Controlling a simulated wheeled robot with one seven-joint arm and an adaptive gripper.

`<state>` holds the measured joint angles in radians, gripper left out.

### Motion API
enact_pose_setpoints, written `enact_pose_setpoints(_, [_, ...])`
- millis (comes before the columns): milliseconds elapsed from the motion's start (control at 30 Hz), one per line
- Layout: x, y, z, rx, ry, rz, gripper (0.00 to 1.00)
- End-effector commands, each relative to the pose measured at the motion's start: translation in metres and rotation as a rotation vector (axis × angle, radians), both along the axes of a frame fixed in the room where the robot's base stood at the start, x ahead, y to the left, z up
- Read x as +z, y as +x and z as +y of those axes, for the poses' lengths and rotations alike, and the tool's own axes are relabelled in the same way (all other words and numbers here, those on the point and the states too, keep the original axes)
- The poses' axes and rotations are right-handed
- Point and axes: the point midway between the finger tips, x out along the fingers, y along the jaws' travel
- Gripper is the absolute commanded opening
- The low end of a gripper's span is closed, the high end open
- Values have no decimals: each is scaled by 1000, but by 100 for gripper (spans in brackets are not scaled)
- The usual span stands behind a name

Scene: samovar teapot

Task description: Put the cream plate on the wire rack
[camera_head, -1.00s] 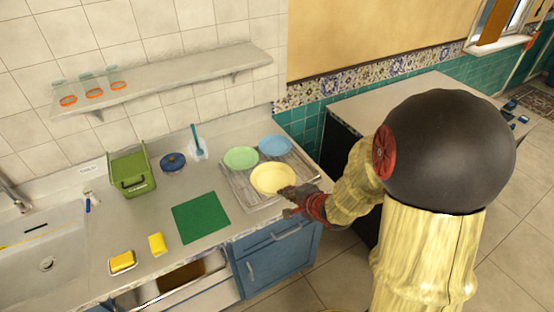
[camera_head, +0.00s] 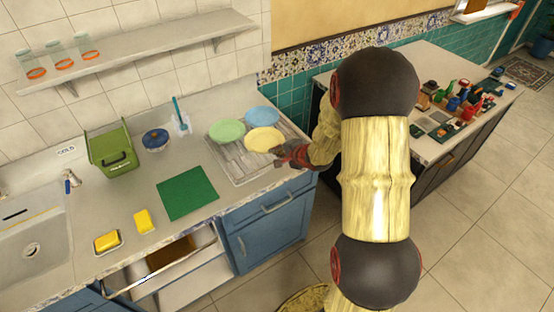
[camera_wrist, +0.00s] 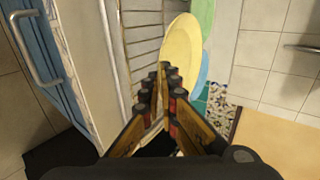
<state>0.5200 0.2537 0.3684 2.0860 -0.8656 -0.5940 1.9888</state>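The cream plate (camera_head: 263,138) lies roughly level over the front right of the wire rack (camera_head: 231,156), in front of the blue plate (camera_head: 261,115) and right of the green plate (camera_head: 226,130). My gripper (camera_head: 279,156) is at its near right rim. In the wrist view, the fingers of my gripper (camera_wrist: 164,70) come close together at the tips and appear shut on the rim of the cream plate (camera_wrist: 182,45). The fingers hide part of the rim. Whether the plate touches the rack is not clear. The rack's slats (camera_wrist: 143,48) show beside it.
A green mat (camera_head: 187,193), a green bin (camera_head: 112,153) and a blue-lidded pot (camera_head: 155,139) stand left on the counter. A drawer (camera_head: 185,262) below is open. A wall shelf (camera_head: 150,48) holds jars. A second counter (camera_head: 440,75) carries many small items.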

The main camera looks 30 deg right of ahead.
Motion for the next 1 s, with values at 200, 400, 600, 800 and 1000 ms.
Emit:
enact_pose_setpoints(200, [-27, 6, -4, 1, 1, 0, 0])
enact_pose_setpoints(400, [-39, 6, -4, 1, -1, -2, 0])
enact_pose_setpoints(600, [-37, 6, -4, 1, -1, -2, 0])
enact_pose_setpoints(800, [-40, 6, -4, -1, -1, -1, 7])
enact_pose_setpoints(1000, [-40, 6, -4, 0, 0, 0, 12])
